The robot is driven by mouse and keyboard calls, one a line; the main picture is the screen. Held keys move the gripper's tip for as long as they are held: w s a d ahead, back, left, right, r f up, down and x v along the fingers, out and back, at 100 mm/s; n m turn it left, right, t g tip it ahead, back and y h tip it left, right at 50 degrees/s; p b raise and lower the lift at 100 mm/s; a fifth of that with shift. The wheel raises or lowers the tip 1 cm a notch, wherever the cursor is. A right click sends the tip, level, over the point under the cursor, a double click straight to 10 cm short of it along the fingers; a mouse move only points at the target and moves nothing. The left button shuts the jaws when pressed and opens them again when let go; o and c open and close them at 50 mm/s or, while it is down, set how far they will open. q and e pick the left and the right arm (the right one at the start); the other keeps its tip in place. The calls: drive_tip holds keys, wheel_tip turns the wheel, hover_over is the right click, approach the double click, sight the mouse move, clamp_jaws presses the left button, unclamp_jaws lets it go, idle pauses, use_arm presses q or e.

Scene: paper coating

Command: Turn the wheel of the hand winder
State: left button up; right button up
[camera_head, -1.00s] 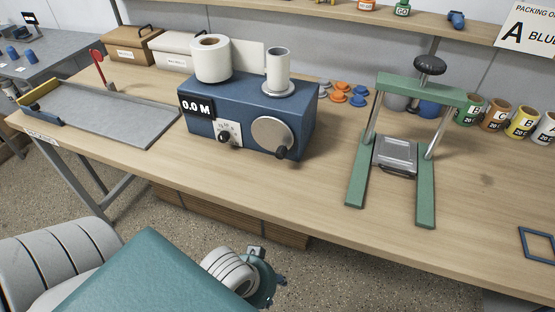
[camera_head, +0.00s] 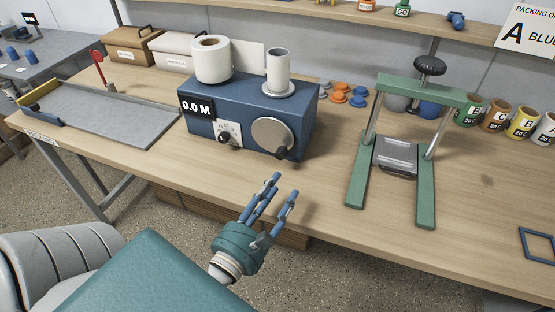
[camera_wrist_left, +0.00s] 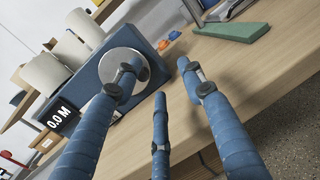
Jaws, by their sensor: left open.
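The hand winder is a blue box (camera_head: 232,113) on the wooden bench, with a "0.0 M" display on its front. Its wheel (camera_head: 271,134) is a grey disc on the front right, with a dark knob (camera_head: 281,154) low on its edge. A white paper roll (camera_head: 211,60) and a narrower white core (camera_head: 278,69) stand on top. My left gripper (camera_head: 277,186) is open and empty, below and in front of the wheel, at the bench's front edge. In the left wrist view the wheel (camera_wrist_left: 133,63) shows beyond the spread fingers, apart from them. My right gripper is not in view.
A green press frame (camera_head: 423,88) stands right of the winder. A grey tray-like board (camera_head: 105,115) lies to the left. Coloured caps (camera_head: 340,93) and several labelled tins (camera_head: 497,113) sit behind. The bench between winder and front edge is clear.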

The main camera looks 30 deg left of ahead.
sight(279, 157)
use_arm(q)
drive_tip(key=a+n, duration=0.1)
drive_tip(key=a+n+y, duration=0.1)
drive_tip(key=s+a+f+n+y, duration=0.1)
drive_tip(key=shift+a+n+g, duration=0.3)
drive_tip(key=shift+a+n, duration=0.05)
drive_tip(key=shift+n, duration=0.05)
drive_tip(key=shift+w+a+y, duration=0.2)
drive_tip(key=shift+w+y, duration=0.05)
drive_tip(key=shift+y, duration=0.15)
drive_tip(key=p+x, duration=0.4)
drive_tip(key=x, duration=0.5)
drive_tip(key=shift+w, duration=0.2)
drive_tip(key=shift+w+f, duration=0.1)
drive_tip(key=shift+w, duration=0.35)
clamp_jaws()
